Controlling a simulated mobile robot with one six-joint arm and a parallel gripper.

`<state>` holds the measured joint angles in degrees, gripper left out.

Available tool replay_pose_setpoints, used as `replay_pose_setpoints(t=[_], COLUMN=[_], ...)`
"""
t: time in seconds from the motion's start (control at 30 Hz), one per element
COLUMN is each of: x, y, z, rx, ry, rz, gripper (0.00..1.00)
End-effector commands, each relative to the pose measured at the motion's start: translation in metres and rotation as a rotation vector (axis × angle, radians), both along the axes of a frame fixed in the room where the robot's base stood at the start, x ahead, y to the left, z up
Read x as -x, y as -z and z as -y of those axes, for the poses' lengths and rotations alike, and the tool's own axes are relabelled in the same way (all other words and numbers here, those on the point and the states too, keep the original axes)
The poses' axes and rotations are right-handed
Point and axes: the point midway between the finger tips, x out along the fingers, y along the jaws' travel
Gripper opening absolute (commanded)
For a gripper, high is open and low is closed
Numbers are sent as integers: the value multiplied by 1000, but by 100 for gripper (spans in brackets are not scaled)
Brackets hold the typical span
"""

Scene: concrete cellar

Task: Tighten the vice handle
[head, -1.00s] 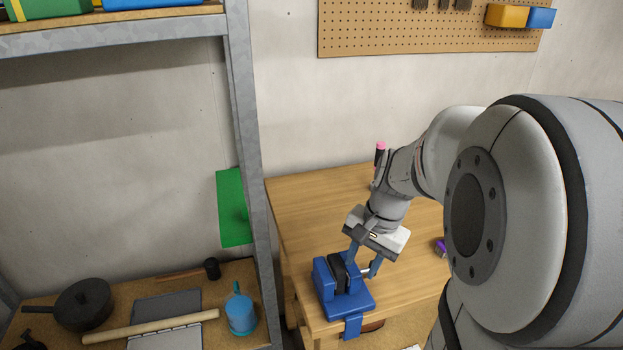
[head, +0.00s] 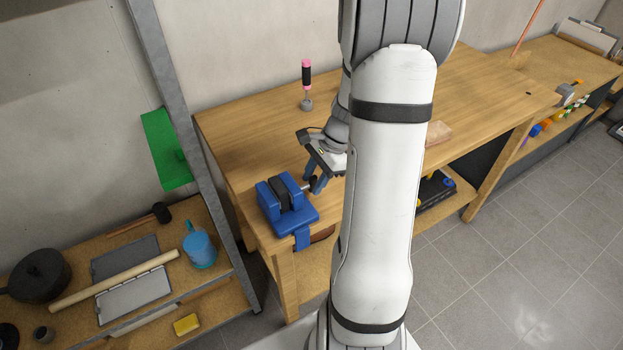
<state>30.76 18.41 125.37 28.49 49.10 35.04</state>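The blue vice (head: 285,207) is clamped at the front left corner of the wooden workbench. Its dark jaw parts stand upright on the blue body. The vice handle (head: 311,186) is a small dark piece at the vice's right side, mostly hidden by my gripper. My gripper (head: 314,181) reaches down from the right with its blue fingers right at the handle. Whether the fingers touch it or are closed on it I cannot tell. My arm hides part of the gripper and the bench to its right.
A pink-and-black screwdriver (head: 306,82) stands upright at the back of the workbench (head: 240,125). A green panel (head: 165,150) sticks out near the shelf post.

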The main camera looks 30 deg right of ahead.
Motion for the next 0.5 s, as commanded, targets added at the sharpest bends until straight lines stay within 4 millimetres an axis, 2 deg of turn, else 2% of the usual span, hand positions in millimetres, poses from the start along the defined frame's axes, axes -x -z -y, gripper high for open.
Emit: replay_pose_setpoints(t=[0.33, 0.5], x=[0, 0], y=[4, 4], z=[-2, -1], rx=[2, 2], ry=[1, 1], rz=[1, 1], gripper=[34, 20])
